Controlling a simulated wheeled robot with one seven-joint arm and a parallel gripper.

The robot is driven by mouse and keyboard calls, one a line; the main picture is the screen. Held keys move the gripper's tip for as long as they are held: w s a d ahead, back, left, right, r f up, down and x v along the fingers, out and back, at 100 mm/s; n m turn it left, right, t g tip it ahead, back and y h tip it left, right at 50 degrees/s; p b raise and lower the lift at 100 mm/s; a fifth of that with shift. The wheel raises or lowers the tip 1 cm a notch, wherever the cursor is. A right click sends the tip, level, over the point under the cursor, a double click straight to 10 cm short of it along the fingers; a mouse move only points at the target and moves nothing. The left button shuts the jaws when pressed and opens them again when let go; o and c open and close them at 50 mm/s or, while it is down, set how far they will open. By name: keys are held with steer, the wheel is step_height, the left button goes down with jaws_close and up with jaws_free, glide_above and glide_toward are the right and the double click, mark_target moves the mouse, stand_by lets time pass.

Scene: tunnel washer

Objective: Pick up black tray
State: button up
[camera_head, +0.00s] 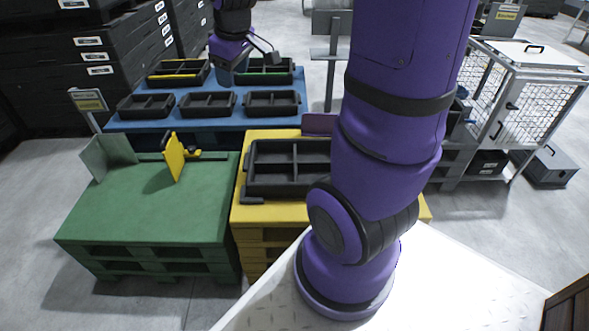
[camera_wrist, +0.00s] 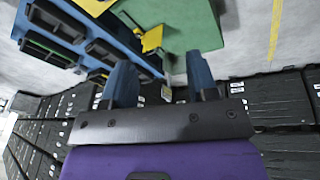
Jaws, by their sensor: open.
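Several black trays with divided compartments sit on the blue pallet (camera_head: 180,134). Three are in its front row: a left tray (camera_head: 146,106), a middle tray (camera_head: 207,105) and a right tray (camera_head: 272,103). Behind them are a tray with a yellow strip (camera_head: 179,72) and a tray with a green strip (camera_head: 264,71). A larger black tray (camera_head: 288,180) sits on the yellow pallet, partly hidden by my arm. My gripper (camera_head: 226,75) is above the back of the blue pallet, between the two rear trays. In the wrist view its fingers (camera_wrist: 160,72) are apart and empty.
A green pallet (camera_head: 150,215) at front left carries a grey plate (camera_head: 108,157) and a yellow upright piece (camera_head: 174,157). Dark stacked crates (camera_head: 85,70) stand at the left. A mesh cage (camera_head: 525,105) stands at the right. Grey floor lies open between.

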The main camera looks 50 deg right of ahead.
steer(key=w+d+f+n+g, duration=0.1)
steer(key=w+d+f, duration=0.4)
steer(key=d+f, duration=0.45)
steer(key=n+g, duration=0.2)
steer(key=n, duration=0.2)
glide_above(296, 183)
steer(key=shift+y, duration=0.3)
steer(key=f, duration=3.5)
steer(key=shift+w+f, duration=0.2)
steer(key=shift+s+f, duration=0.15)
steer(key=shift+f, duration=3)
steer(key=shift+f, duration=0.2)
steer(key=shift+c, duration=0.2)
jaws_close()
